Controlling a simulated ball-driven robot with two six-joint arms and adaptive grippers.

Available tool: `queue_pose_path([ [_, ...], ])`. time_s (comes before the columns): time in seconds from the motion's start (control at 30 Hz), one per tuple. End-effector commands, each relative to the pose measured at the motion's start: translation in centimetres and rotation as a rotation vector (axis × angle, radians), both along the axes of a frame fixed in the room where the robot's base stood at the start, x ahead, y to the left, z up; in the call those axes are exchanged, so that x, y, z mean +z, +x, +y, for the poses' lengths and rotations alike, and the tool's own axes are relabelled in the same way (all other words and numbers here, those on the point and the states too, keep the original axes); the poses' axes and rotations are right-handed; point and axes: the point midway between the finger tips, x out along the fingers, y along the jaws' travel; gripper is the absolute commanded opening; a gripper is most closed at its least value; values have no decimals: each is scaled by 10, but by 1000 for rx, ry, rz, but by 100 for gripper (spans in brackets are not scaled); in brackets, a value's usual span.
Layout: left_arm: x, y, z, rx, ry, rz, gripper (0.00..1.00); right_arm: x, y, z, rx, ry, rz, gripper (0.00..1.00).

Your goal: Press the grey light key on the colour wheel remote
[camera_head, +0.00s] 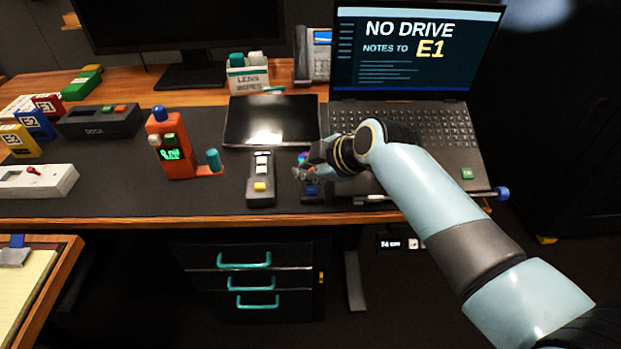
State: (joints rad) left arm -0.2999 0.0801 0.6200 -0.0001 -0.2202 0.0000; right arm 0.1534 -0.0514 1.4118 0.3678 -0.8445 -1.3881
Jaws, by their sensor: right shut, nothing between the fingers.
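The colour wheel remote (311,188) lies near the front edge of the dark desk mat, a small dark device with a bit of its coloured wheel showing at its far end. My right gripper (300,173) is shut and empty, over this remote, reaching in from the right. The gripper and wrist cover much of the remote. I cannot make out the grey light key, or tell whether the fingertips touch the remote. My left gripper is not in view.
A grey remote (261,190) with white keys and a yellow key lies just left. A black tablet (270,121) lies behind, and an open laptop (405,125) stands at the back right. An orange device (172,150) stands further left.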

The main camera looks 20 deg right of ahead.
Motion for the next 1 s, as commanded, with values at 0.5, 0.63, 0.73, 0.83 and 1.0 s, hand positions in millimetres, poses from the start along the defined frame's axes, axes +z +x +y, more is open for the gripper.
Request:
queue_pose_path([
  [0.5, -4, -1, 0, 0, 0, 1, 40, -6, 0, 0, 0, 0, 0, 0],
  [0.63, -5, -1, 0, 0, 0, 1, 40, -7, 0, 0, 0, 0, 0, 0],
  [0.73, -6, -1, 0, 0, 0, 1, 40, -9, 0, 0, 0, 0, 0, 0],
  [0.83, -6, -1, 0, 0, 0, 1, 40, -9, 0, 0, 0, 0, 0, 0],
  [1.0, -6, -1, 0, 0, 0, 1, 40, -9, 0, 0, 0, -1, 1, 0],
])
